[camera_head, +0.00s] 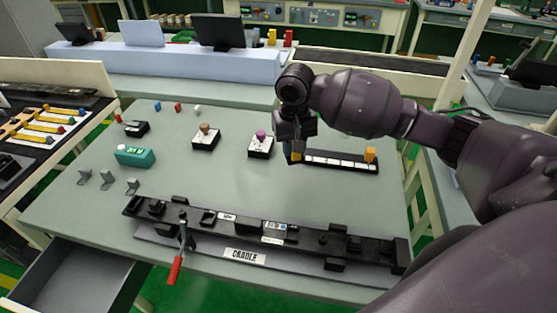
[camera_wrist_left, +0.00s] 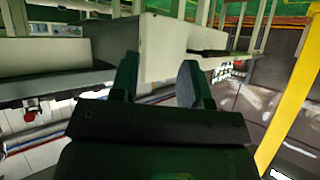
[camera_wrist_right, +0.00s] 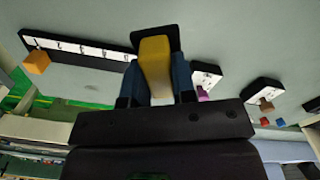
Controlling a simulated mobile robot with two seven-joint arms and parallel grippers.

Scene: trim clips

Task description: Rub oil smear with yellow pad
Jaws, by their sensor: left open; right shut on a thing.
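The yellow pad (camera_wrist_right: 155,62) stands between the blue-tipped fingers of my right gripper (camera_wrist_right: 156,85), which is shut on it. In the head view, my right gripper (camera_head: 296,152) is at the left end of a black strip with white labels (camera_head: 340,161), and mostly hides the pad. I cannot tell whether the pad still touches the strip. I cannot make out an oil smear in any view. My left gripper (camera_wrist_left: 158,85) is open and empty, pointing at a pale box-like shape in the left wrist view; it is outside the head view.
An orange block (camera_head: 370,154) stands at the strip's right end. Small holders with a purple knob (camera_head: 261,137) and a brown knob (camera_head: 205,130) stand left. A long black cradle (camera_head: 330,243) with a red-handled clamp (camera_head: 175,270) lies along the front. The bench middle is clear.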

